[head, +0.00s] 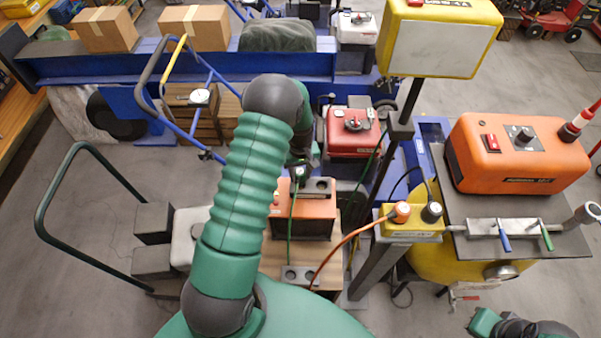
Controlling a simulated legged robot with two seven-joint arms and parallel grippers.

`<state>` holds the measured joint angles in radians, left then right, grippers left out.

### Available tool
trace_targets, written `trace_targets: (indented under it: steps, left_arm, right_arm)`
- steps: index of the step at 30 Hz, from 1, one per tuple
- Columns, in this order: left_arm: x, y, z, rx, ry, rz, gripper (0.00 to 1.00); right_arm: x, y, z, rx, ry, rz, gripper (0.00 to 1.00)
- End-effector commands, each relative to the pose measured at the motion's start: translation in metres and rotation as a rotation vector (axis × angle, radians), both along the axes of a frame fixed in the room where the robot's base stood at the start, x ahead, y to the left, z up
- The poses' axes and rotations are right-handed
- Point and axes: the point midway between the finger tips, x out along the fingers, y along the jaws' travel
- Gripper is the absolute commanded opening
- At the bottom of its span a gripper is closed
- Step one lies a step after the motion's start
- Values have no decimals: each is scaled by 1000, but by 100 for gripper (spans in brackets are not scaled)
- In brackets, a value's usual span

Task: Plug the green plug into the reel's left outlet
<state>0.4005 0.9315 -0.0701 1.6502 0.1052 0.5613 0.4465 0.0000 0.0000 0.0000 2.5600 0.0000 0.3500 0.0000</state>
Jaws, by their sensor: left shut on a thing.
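My left gripper (301,168) points down over the orange box (305,228) in the middle of the head view. It is shut on the green plug (300,174), which is small and mostly hidden by the fingers. A green cord (290,235) hangs from there in front of the box to a grey socket block (300,277). The box's dark top has a recess (322,185); I cannot tell which part is the reel's left outlet or whether the plug touches it. Part of my right arm shows at the bottom right, but its fingers do not.
A yellow box (412,236) with an orange plug (402,211) and a black plug (432,212) stands on a grey post to the right. An orange cord (340,245) curves left from it. A red machine (352,132) stands just behind.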

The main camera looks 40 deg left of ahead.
Motion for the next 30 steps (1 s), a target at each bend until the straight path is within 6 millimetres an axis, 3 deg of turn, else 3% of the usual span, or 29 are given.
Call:
trace_targets:
  steps: [30]
  left_arm:
    - [0, 0, -26, 0, 0, 0, 0]
  right_arm:
    - [0, 0, -17, 0, 0, 0, 0]
